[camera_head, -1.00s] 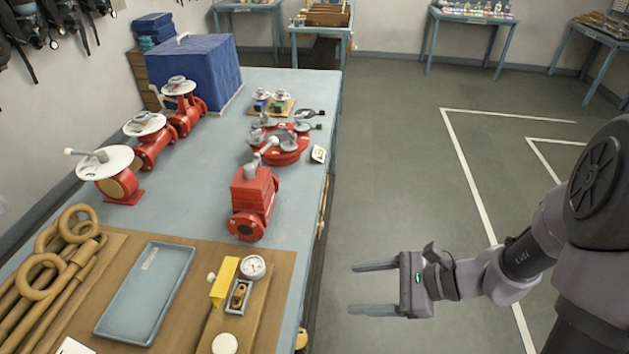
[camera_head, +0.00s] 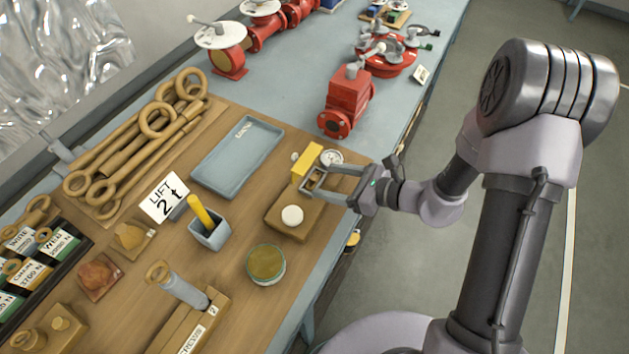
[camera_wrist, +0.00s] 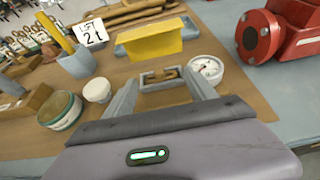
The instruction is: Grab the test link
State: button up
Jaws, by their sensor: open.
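My gripper (camera_head: 318,181) is open and empty. In the wrist view, its fingers (camera_wrist: 160,84) point at the grey frame, one tip near each side. I cannot tell whether they touch it.
A white knob (camera_head: 292,216) and a round jar (camera_head: 266,262) stand nearby. A blue tray (camera_head: 238,155), a blue cup (camera_head: 210,231) and a "LIFT 2 t" card (camera_head: 164,197) lie to the left. A red valve (camera_head: 347,100) stands behind. Floor is free to the right.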

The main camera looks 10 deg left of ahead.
aim_at(316, 179)
jog(key=x, duration=0.3)
jog(key=shift+a, duration=0.2)
jog(key=shift+s, duration=0.15)
jog(key=c, duration=1.2)
